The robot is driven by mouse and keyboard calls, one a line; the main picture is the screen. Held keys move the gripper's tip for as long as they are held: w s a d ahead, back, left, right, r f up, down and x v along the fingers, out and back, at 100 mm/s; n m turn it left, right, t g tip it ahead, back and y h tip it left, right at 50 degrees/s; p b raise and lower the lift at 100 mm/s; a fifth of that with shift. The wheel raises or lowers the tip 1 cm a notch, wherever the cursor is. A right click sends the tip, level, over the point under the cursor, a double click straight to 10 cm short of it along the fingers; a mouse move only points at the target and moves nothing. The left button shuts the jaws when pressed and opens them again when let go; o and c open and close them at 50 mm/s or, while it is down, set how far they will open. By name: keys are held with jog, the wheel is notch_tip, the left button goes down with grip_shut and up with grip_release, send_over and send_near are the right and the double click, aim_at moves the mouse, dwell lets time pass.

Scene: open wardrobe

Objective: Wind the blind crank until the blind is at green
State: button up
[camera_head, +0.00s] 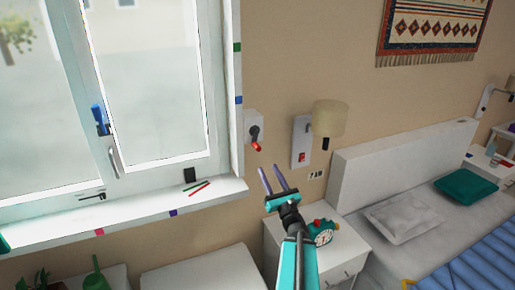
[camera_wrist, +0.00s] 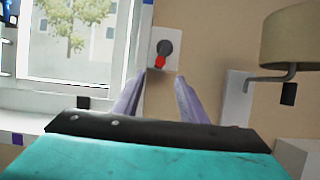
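The blind crank (camera_head: 255,136) is a dark hub with a red knob on a white wall plate, right of the window. In the wrist view the crank (camera_wrist: 164,50) sits just beyond my fingertips, its red knob low and slightly left. A green mark (camera_head: 237,47) is on the window's right frame, with a blue mark (camera_head: 239,99) below it. I cannot make out the blind; the panes look uncovered. My gripper (camera_head: 270,168) is open, its two purple fingers apart and empty, below and slightly right of the crank, not touching it.
A wall lamp (camera_head: 329,118) with a switch plate (camera_head: 301,142) is right of the crank. A white nightstand (camera_head: 345,250) with a teal alarm clock (camera_head: 321,232) is below. The window sill (camera_head: 130,207) juts out at left.

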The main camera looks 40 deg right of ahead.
aim_at(255, 145)
jog(key=shift+w+d+b, duration=0.3)
jog(key=shift+w+b, duration=0.4)
jog(key=shift+b, duration=2.1)
jog(key=b, duration=0.3)
jog(key=w+b, duration=0.1)
jog(key=b, duration=0.2)
jog(key=shift+d+r, duration=0.2)
jog(key=shift+r, duration=0.2)
jog(key=p+x, duration=0.1)
jog(key=x, duration=0.3)
jog(key=shift+r, duration=0.15)
jog(key=shift+p+x, duration=1.4)
jog(key=shift+x, duration=2.05)
grip_shut()
jog(key=shift+w+a+m+h+b, duration=0.2)
jog(key=shift+a+m+h+b, duration=0.2)
jog(key=shift+m+b, duration=1.1)
